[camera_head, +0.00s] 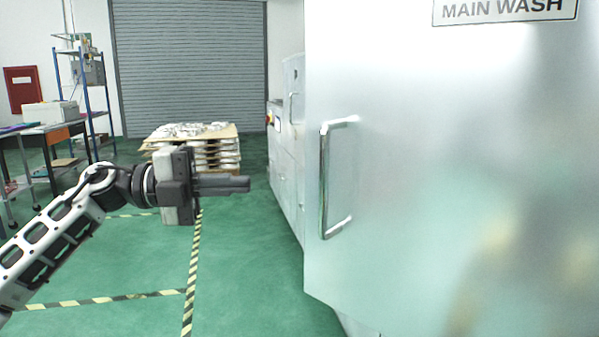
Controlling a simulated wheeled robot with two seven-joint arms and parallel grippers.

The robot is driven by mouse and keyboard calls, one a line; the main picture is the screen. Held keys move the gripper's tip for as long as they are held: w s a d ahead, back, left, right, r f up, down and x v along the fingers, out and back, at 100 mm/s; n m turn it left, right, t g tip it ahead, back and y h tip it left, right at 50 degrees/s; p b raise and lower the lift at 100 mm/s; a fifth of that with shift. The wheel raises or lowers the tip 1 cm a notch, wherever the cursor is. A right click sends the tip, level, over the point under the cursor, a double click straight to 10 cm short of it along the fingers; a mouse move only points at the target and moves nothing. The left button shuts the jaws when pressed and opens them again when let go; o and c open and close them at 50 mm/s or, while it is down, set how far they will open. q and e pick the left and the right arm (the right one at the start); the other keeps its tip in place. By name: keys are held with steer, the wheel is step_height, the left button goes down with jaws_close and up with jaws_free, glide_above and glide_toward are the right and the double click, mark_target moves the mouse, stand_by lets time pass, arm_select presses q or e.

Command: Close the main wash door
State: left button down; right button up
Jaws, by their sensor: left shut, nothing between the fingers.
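The main wash door (440,170) is a large brushed-metal panel that fills the right side of the head view. A sign reading "MAIN WASH" (505,9) is at its top. A vertical bar handle (324,182) stands out near the door's left edge. My left gripper (248,185) is shut and empty, pointing right. In the picture it is left of the handle, with a gap between them. The door's right edge is out of view, and I cannot tell how far it stands open. My right gripper is not in view.
A pallet stacked with castings (215,148) stands behind my left gripper. Grey machine cabinets (286,165) line up beyond the door. A table (45,130) and a blue rack (85,85) are at the far left. The green floor (250,270) with striped tape is clear.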

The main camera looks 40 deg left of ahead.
arm_select(q)
steer(key=x, duration=0.3)
steer(key=w+a+p+x, duration=0.1)
steer(key=x, duration=0.2)
steer(key=p+x, duration=0.1)
steer(key=x, duration=0.2)
steer(key=shift+w+d+r, duration=0.1)
steer(key=shift+w+r, duration=0.1)
steer(key=shift+w, duration=0.35)
steer(key=shift+w+d+f+p, duration=0.1)
steer(key=shift+w+f+p, duration=0.1)
steer(key=shift+w+p, duration=0.25)
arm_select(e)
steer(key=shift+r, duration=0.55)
arm_select(q)
steer(key=shift+w, duration=0.2)
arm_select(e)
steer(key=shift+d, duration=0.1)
